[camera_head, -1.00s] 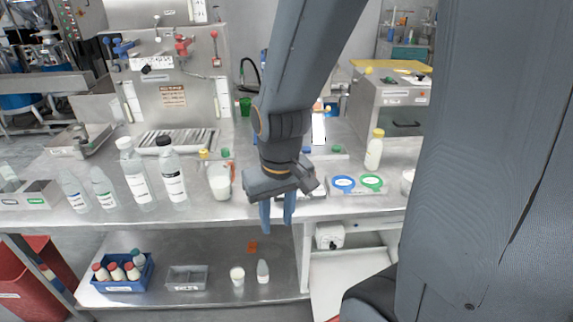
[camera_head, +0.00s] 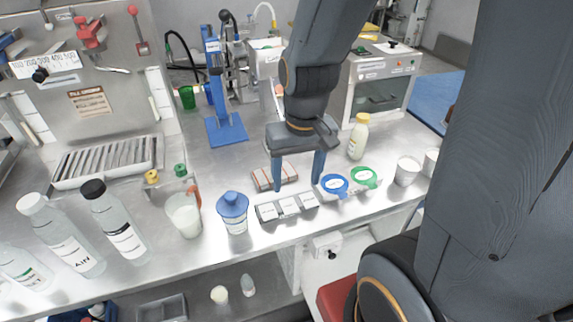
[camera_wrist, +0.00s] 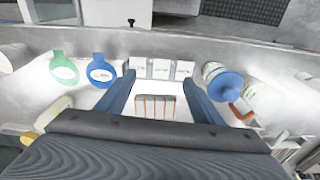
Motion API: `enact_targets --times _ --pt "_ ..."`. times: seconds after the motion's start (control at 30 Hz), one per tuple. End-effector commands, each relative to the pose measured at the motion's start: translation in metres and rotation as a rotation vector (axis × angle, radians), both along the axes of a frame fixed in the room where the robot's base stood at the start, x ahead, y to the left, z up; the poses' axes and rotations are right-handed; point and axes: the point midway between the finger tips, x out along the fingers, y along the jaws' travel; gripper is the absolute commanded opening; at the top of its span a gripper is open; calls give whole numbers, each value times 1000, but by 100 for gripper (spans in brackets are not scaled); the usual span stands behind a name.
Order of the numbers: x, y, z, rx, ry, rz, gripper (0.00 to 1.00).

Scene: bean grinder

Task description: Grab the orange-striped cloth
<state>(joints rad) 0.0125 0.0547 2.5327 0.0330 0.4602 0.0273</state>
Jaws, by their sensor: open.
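The orange-striped cloth (camera_head: 274,177) lies folded on the steel bench, a small pale pad with orange stripes. In the wrist view the cloth (camera_wrist: 156,106) sits between the two fingers, toward the palm side. My gripper (camera_head: 297,186) is open, with its blue fingers pointing down. In the head view one finger crosses in front of the cloth's middle and the other is just right of it. In the wrist view my gripper (camera_wrist: 158,92) holds nothing. I cannot tell how high the fingertips are above the bench.
Three small white-topped boxes (camera_head: 289,207) stand just in front of the cloth. A blue-capped jar (camera_head: 232,212) is to their left. Blue (camera_head: 334,184) and green (camera_head: 364,177) ringed items lie to the right. A yellow-capped bottle (camera_head: 358,137) stands behind them.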

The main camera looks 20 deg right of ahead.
Motion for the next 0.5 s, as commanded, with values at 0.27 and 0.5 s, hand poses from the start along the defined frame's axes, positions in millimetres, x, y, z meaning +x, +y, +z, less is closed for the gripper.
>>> enact_targets --times 0.27,0.5 --pt "62 -16 -19 179 183 -594 78" --pt "129 -33 -43 383 381 -1146 78"
